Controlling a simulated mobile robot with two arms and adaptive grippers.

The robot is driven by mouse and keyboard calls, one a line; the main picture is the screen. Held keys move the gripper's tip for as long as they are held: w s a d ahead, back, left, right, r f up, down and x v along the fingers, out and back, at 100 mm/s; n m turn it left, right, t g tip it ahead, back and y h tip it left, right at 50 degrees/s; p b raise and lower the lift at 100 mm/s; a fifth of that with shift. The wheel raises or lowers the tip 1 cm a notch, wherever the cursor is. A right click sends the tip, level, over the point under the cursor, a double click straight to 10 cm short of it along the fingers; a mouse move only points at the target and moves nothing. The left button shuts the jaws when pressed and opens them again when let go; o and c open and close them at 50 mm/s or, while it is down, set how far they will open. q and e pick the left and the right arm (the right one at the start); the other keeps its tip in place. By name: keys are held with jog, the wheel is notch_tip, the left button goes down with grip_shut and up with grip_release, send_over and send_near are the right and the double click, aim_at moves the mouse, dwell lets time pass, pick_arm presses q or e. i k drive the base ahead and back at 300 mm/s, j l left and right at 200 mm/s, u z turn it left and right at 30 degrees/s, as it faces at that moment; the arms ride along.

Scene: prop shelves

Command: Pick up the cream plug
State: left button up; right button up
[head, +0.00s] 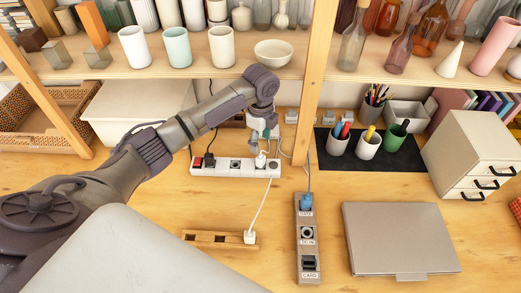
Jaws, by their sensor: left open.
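A pale cream plug (261,160) stands in the white power strip (208,170), toward its right part. Another pale plug (250,237) with a white cord sits at the right end of a wooden block (205,238) nearer to me. I cannot tell surely which of the two is the cream one. My left gripper (264,138) points down just above the plug in the strip, with its jaws open. The fingertips are small and partly blend with the plug, so contact is unclear. My right gripper is out of view.
A grey panel (308,240) with a blue plug (306,203) lies right of the wooden block. A closed laptop (400,238) lies further right. A wooden shelf post (305,100) rises close beside my gripper.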

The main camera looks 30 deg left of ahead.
aim_at(249, 239)
jog(key=k, duration=2)
